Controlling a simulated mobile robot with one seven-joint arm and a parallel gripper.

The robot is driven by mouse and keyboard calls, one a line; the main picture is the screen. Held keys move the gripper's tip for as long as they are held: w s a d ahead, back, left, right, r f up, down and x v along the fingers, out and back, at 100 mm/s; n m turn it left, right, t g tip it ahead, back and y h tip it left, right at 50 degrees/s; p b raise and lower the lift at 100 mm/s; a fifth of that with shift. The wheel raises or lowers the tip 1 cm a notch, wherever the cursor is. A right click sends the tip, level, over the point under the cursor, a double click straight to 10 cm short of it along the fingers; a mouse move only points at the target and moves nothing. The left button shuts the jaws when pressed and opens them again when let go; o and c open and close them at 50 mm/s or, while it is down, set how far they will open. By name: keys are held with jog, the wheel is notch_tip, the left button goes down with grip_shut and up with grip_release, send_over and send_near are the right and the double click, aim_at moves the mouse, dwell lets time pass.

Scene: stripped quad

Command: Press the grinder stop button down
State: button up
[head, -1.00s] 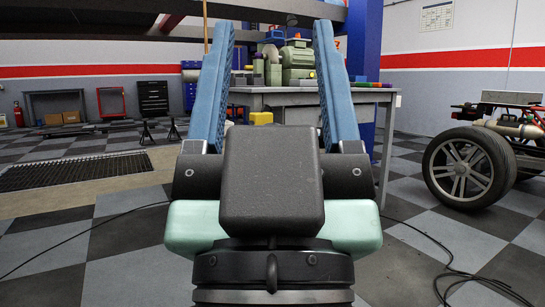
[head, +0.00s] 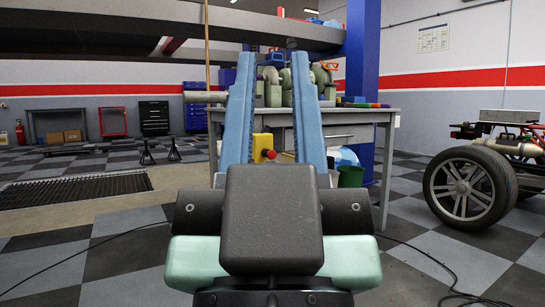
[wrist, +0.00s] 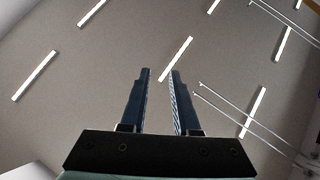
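A yellow box (head: 259,144) with a red stop button (head: 269,154) shows in the head view, on the front side of the workbench below its top. It is seen through the gap between my fingers. Green machinery (head: 301,82), which looks like the grinder, stands on the bench top and is partly hidden by my fingers. My gripper (head: 274,55) points up and forward, with two blue fingers standing apart and nothing between them. It appears nearer to me than the button, not touching it. The wrist view shows the empty gripper (wrist: 160,72) against the ceiling only.
The grey workbench (head: 375,116) stands ahead, with a blue pillar (head: 362,60) behind it. A green bin (head: 350,176) is beneath it. A car wheel (head: 470,184) stands at right. A cable (head: 430,262) lies on the checkered floor. A floor grate (head: 75,188) is at left.

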notch_tip(320, 180, up, 4)
jog(key=p, duration=0.3)
jog(key=shift+r, duration=0.1)
grip_shut()
notch_tip(320, 180, up, 27)
jog(key=p, duration=2.7)
jog(key=shift+r+p, duration=0.2)
jog(key=shift+p, duration=0.15)
